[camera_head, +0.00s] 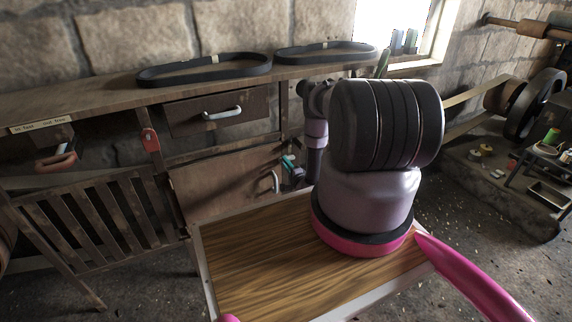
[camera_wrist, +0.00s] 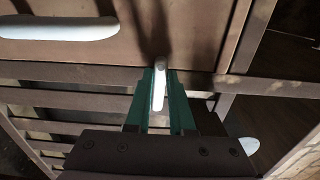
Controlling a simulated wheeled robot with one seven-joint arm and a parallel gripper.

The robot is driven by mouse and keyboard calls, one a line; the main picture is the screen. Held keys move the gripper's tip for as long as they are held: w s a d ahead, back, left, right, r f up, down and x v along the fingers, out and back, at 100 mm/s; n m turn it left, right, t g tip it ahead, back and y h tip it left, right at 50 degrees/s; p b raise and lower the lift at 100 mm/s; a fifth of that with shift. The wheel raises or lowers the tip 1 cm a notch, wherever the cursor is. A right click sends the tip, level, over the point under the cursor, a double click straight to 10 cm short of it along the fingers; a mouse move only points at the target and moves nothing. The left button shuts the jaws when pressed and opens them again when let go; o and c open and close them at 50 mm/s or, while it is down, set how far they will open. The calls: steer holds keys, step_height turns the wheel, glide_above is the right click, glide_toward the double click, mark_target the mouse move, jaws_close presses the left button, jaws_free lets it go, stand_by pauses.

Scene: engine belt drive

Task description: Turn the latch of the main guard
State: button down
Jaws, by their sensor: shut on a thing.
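A short white lever (camera_wrist: 159,85), which looks like the latch, stands between the green fingers of my gripper (camera_wrist: 160,98) in the wrist view. The fingers are shut on it, at the lower edge of a brown wooden panel (camera_wrist: 195,45). In the head view my gripper (camera_head: 289,163) shows as a small teal part beside my arm, in front of the workbench. My arm hides much of that area, and I cannot make out the held lever there. A slatted wooden guard (camera_head: 110,222) stands at the left in the head view.
A white handle (camera_wrist: 60,28) is on the panel left of my gripper in the wrist view. The workbench (camera_head: 110,98) carries two black belts (camera_head: 205,70) (camera_head: 325,53). A red tag-like piece (camera_head: 150,141) is on its front. Machinery (camera_head: 520,110) stands at the right.

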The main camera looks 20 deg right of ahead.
stand_by(0.3)
steer(key=c, duration=0.8)
jaws_free()
steer(key=shift+s, duration=0.1)
steer(key=s, duration=1)
steer(key=shift+s+d, duration=0.15)
steer(key=shift+s, duration=0.2)
